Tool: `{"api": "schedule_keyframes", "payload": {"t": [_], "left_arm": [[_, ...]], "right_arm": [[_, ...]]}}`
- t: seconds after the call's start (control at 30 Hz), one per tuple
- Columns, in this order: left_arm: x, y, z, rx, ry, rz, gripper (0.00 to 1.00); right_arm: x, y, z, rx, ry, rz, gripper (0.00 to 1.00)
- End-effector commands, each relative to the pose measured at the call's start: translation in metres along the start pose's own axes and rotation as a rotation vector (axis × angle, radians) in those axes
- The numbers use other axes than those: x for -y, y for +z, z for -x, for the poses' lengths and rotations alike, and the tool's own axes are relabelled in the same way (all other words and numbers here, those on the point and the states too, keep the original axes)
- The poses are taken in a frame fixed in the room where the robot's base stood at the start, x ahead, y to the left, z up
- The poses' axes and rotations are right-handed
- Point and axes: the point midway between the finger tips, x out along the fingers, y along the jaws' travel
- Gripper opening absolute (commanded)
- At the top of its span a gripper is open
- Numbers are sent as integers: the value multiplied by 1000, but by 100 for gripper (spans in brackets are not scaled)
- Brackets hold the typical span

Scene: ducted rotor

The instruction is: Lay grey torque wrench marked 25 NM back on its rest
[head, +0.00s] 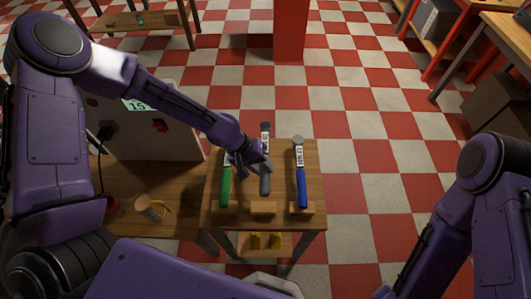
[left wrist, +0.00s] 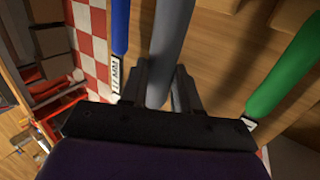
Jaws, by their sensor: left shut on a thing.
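The grey torque wrench has its grey handle (head: 265,184) toward me and its labelled head (head: 265,132) pointing away. My left gripper (head: 255,163) is shut on it near the label, which is partly hidden, so I cannot read its marking. In the left wrist view the grey handle (left wrist: 172,40) runs between the fingers (left wrist: 160,85). A wooden rest block (head: 263,207) lies just in front of the handle's near end; I cannot tell whether the wrench touches its rest. My right gripper is out of view.
A green-handled wrench (head: 225,187) lies close on the left, and a blue-handled wrench marked 17 NM (head: 300,187) on the right, on the small wooden table (head: 314,170). A panel with a green display (head: 135,105) stands at left. A spool (head: 150,208) sits on the bench.

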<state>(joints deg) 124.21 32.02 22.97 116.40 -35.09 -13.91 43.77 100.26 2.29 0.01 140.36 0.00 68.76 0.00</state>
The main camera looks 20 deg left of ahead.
Motion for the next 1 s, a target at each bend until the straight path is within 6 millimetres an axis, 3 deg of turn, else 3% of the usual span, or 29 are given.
{"api": "schedule_keyframes", "payload": {"t": [0.3, 0.4, 0.6, 1.0], "left_arm": [[-2, -6, 4, 7, -5, 4, 0], [9, -8, -18, 9, -5, 3, 0], [20, -9, -41, 8, -4, 2, 0], [26, -9, -52, 9, -4, 0, 0]], "right_arm": [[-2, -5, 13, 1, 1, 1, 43], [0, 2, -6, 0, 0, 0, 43], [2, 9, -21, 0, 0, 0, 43], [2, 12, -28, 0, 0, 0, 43]]}}
